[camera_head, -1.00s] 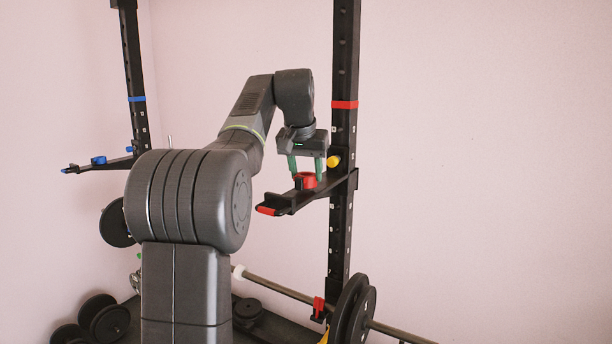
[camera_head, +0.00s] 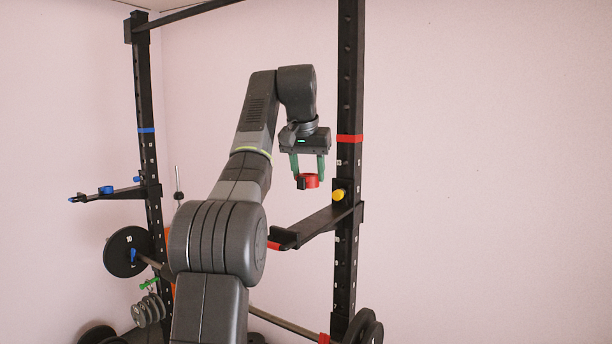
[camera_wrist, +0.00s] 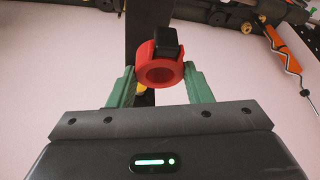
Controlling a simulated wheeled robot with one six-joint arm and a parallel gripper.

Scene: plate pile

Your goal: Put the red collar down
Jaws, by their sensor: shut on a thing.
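My gripper (camera_head: 308,169) is shut on the red collar (camera_head: 312,181), a ring with a black block on its side. The collar hangs in the air above the black arm (camera_head: 318,224) with the red tip on the right upright, apart from it. In the wrist view the collar (camera_wrist: 160,72) sits between the two green fingers (camera_wrist: 160,88), its black block toward the top of the picture. A red band (camera_head: 350,138) marks the right upright.
A yellow knob (camera_head: 339,195) is on the right upright beside the arm. The left upright carries a similar arm (camera_head: 120,193) with a blue collar (camera_head: 106,190). A barbell with a black plate (camera_head: 128,252) is below. The red-tipped arm's top looks clear.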

